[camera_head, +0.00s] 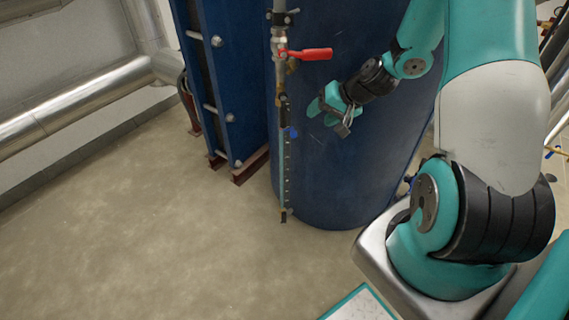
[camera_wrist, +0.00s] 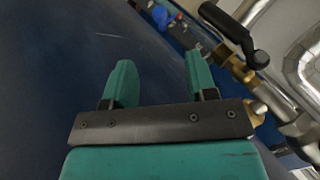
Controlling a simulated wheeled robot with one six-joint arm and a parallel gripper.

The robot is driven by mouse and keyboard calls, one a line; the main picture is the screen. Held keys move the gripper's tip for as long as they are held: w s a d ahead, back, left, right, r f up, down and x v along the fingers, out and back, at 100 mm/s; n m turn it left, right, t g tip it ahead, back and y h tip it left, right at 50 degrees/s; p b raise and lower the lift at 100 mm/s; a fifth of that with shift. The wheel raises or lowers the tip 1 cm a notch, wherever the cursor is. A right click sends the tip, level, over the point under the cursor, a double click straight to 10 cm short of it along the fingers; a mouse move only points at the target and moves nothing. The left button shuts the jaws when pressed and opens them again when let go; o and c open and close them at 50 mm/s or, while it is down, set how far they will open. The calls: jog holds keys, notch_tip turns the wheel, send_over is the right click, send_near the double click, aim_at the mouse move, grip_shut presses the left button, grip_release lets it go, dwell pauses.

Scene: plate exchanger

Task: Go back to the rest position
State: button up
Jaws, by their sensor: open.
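My gripper (camera_head: 318,112) is open and empty in the head view, in front of a large blue cylindrical tank (camera_head: 350,180). It is to the right of a vertical pipe and sight gauge (camera_head: 286,165), apart from it. A red valve lever (camera_head: 308,54) is above and to the left of my gripper. In the wrist view the two teal fingers of my gripper (camera_wrist: 158,80) stand apart with nothing between them. Behind them is the blue tank surface (camera_wrist: 60,70).
A blue plate exchanger (camera_head: 210,80) on brown feet stands left of the tank. In the wrist view a dark lever (camera_wrist: 230,30) and brass fittings (camera_wrist: 240,75) are close to the right finger. Silver pipes (camera_head: 75,105) run along the left wall. The floor (camera_head: 130,220) at left is clear.

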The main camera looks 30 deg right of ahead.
jog(key=v, duration=0.6)
jog(key=shift+s+r+p, duration=0.2)
jog(key=shift+r+p, duration=0.05)
jog(key=shift+p, duration=0.15)
jog(key=s+a+r+n+g+y, duration=0.1)
jog(key=a+r+n+g, duration=0.2)
jog(key=a, duration=0.6)
jog(key=s+a+r+n+g+y, duration=0.1)
jog(key=s+a+r+n, duration=0.1)
jog(key=a+r+n, duration=0.5)
jog(key=s+a+r+n+g+h, duration=0.1)
jog(key=s+a+r+n+g, duration=0.15)
jog(key=s+a, duration=0.5)
jog(key=s+a+r+n+g+h, duration=0.1)
jog(key=s+a+r, duration=0.2)
jog(key=s+a, duration=0.45)
notch_tip(320, 180, up, 18)
jog(key=p, duration=1.8)
jog(key=shift+s+d+r+p, duration=0.2)
jog(key=shift+s+d+p, duration=0.1)
jog(key=shift+d+p, duration=0.15)
jog(key=shift+t, duration=0.25)
